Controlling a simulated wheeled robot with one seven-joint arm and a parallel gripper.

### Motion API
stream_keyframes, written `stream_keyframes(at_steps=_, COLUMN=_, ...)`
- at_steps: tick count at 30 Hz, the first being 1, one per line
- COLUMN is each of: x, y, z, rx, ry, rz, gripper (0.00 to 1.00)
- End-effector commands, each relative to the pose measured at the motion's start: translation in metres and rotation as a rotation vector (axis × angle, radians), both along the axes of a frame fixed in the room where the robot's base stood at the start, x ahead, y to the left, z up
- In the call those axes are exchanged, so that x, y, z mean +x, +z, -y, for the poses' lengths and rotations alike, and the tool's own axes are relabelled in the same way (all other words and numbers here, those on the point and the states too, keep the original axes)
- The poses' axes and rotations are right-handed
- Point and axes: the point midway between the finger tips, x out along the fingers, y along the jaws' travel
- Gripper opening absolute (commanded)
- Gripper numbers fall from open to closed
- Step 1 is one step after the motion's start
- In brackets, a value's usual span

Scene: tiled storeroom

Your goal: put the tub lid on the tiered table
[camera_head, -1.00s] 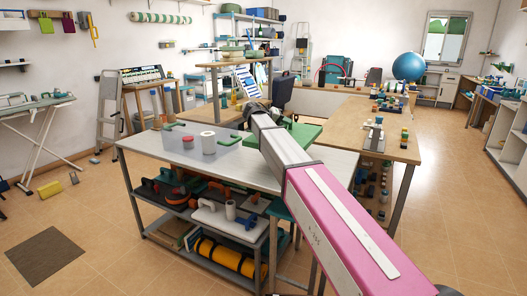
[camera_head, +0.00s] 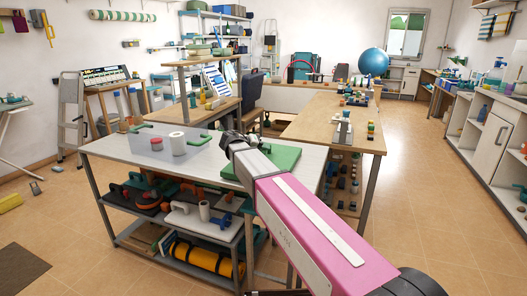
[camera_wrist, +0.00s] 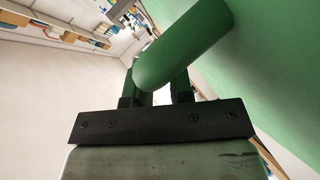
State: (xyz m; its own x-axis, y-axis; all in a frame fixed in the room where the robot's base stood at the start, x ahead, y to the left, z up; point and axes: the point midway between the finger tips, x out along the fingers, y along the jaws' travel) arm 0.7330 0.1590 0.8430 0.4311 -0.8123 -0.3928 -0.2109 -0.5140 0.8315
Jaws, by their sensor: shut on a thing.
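The green tub lid (camera_head: 284,160) is a flat green plate at the end of my arm, seen over the right part of the metal-topped table. In the wrist view its thick green bar handle (camera_wrist: 185,45) lies between the fingers of my gripper (camera_wrist: 160,88), with the plate (camera_wrist: 275,75) to the right. My gripper is shut on this handle; in the head view my arm partly hides it. Whether the lid touches the tabletop I cannot tell. A wooden table with a raised upper tier (camera_head: 207,61) and lower top (camera_head: 222,108) stands behind.
The metal-topped table (camera_head: 130,150) holds a white roll (camera_head: 178,143), a red disc (camera_head: 157,144) and a green handle on a clear sheet. Tools fill its shelves. A long wooden bench (camera_head: 310,126) with small items stands to the right. The floor at right (camera_head: 425,190) is clear.

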Motion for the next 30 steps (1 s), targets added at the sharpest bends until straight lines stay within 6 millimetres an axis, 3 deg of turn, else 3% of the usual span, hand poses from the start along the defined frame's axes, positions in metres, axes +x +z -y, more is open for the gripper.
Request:
stream_keyframes(at_steps=10, x=0.000, y=-0.006, z=0.000, rx=0.000, ry=0.001, rz=0.001, gripper=0.00)
stream_keyframes(at_steps=11, x=0.000, y=-0.006, z=0.000, rx=0.000, ry=0.001, rz=0.001, gripper=0.30)
stream_keyframes(at_steps=12, x=0.000, y=-0.005, z=0.000, rx=0.000, ry=0.001, rz=0.001, gripper=0.43)
stream_keyframes(at_steps=13, x=0.000, y=-0.005, z=0.000, rx=0.000, ry=0.001, rz=0.001, gripper=0.46)
stream_keyframes(at_steps=23, x=-0.001, y=-0.004, z=-0.002, rx=0.000, ry=0.001, rz=0.001, gripper=0.46)
stream_keyframes(at_steps=30, x=-0.015, y=0.010, z=-0.029, rx=0.000, ry=0.003, rz=0.001, gripper=0.46)
